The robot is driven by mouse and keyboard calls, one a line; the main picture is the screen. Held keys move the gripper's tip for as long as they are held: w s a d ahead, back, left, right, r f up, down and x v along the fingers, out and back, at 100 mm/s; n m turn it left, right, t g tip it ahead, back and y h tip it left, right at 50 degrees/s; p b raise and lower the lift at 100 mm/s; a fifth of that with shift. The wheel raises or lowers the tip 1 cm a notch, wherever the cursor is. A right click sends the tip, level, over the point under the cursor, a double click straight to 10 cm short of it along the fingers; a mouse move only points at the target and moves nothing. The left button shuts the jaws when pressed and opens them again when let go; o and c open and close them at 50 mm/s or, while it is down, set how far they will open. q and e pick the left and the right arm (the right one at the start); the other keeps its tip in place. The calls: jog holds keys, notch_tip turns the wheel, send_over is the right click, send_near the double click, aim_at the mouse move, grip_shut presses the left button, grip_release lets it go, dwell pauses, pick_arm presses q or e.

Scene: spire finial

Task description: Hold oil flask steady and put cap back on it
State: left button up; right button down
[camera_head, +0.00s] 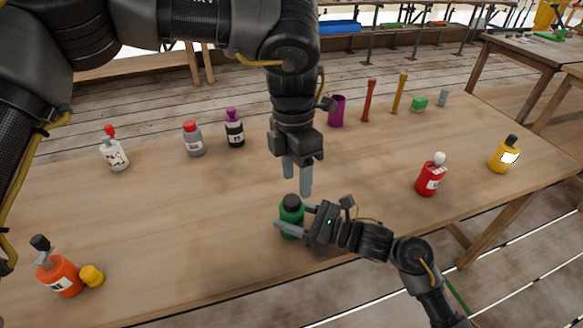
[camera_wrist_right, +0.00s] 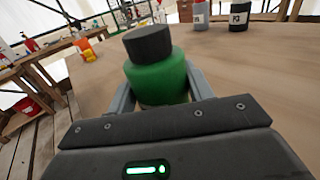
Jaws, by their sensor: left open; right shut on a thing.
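A green flask (camera_head: 290,222) stands on the table near its front edge, and it also shows in the right wrist view (camera_wrist_right: 158,78). A black cap (camera_head: 291,202) sits on its top and also shows in the right wrist view (camera_wrist_right: 148,43). I cannot tell whether the cap is fully seated. My right gripper (camera_head: 292,218) is shut around the flask's body from the right, with one finger on each side. My left gripper (camera_head: 297,178) is open and empty, pointing down just above the cap. Its fingertips look apart from the cap.
An orange bottle (camera_head: 60,276) and a yellow piece (camera_head: 92,276) are at front left. White (camera_head: 115,152), grey (camera_head: 194,140) and black (camera_head: 234,130) bottles stand behind. Red (camera_head: 430,176) and yellow (camera_head: 503,156) bottles are right. The table (camera_head: 180,235) is clear left of the flask.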

aim_at(292, 200)
pick_arm(q)
jog(key=n, duration=0.5)
jog(key=n+t, duration=0.1)
jog(key=n, duration=0.1)
jog(key=shift+w+a+n, duration=0.2)
jog(key=shift+w+n, duration=0.05)
jog(key=shift+n, duration=0.05)
jog(key=n, duration=0.4)
jog(key=shift+w+a, duration=0.15)
jog(key=shift+w, duration=0.1)
jog(key=n, duration=0.4)
jog(key=shift+w+a+t, duration=0.1)
jog(key=shift+w+t, duration=0.15)
jog(key=shift+t, duration=0.15)
jog(key=shift+f, duration=0.15)
jog(key=shift+f, duration=3.95)
